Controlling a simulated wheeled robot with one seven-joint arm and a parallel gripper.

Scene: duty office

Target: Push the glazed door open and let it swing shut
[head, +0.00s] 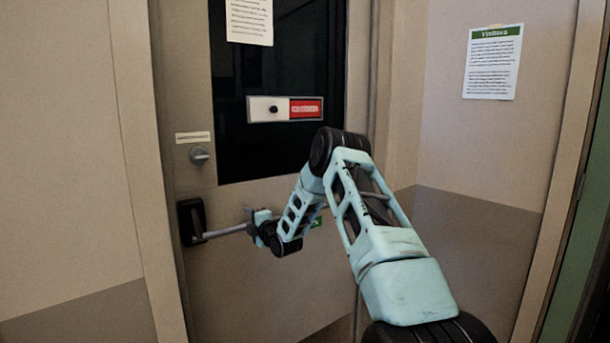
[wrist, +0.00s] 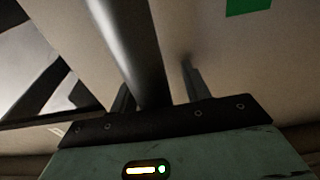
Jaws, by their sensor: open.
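The glazed door (head: 270,285) has a dark window (head: 275,155) and appears shut in its frame. A grey push bar (head: 225,232) crosses it below the window, starting from a black end housing (head: 192,221) at the left. My arm reaches to the bar, and my gripper (head: 252,222) is at it, a little right of the housing. In the wrist view the bar (wrist: 128,45) runs down between the two open fingers of my gripper (wrist: 157,78). Whether the fingers touch the bar I cannot tell. My arm hides the bar's right part.
A round lock knob (head: 200,155) sits above the housing. A red and white sliding sign (head: 286,109) and a paper (head: 249,20) are on the door. A visitor notice (head: 492,62) hangs on the right wall (head: 480,180). A green sticker (wrist: 248,6) shows on the door.

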